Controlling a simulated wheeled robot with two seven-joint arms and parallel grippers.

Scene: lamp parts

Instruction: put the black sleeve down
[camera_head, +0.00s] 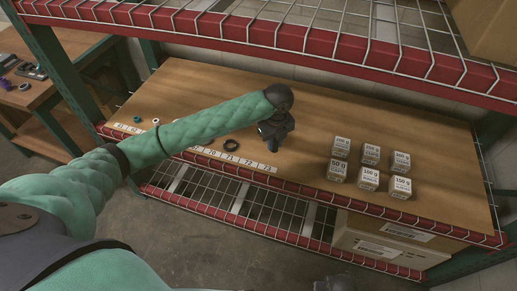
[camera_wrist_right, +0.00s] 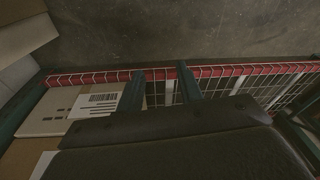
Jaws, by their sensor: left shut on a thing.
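My left gripper (camera_head: 274,140) is low over the wooden shelf top, just behind the number strip near the label 73. It is shut on a dark thing, taken to be the black sleeve, which I cannot tell apart from the dark fingers. I cannot tell whether it touches the shelf. A black ring (camera_head: 231,145) lies flat on the shelf to the left of the gripper. My right gripper (camera_wrist_right: 160,88) shows in the right wrist view with its two fingers apart and nothing between them.
White numbered labels (camera_head: 230,159) run along the shelf's front edge. Several white weight boxes (camera_head: 341,147) stand at the right. A teal ring (camera_head: 137,119) and a white ring (camera_head: 156,121) lie at the left. A red-edged wire shelf (camera_head: 300,36) hangs above. Bare wood lies between gripper and boxes.

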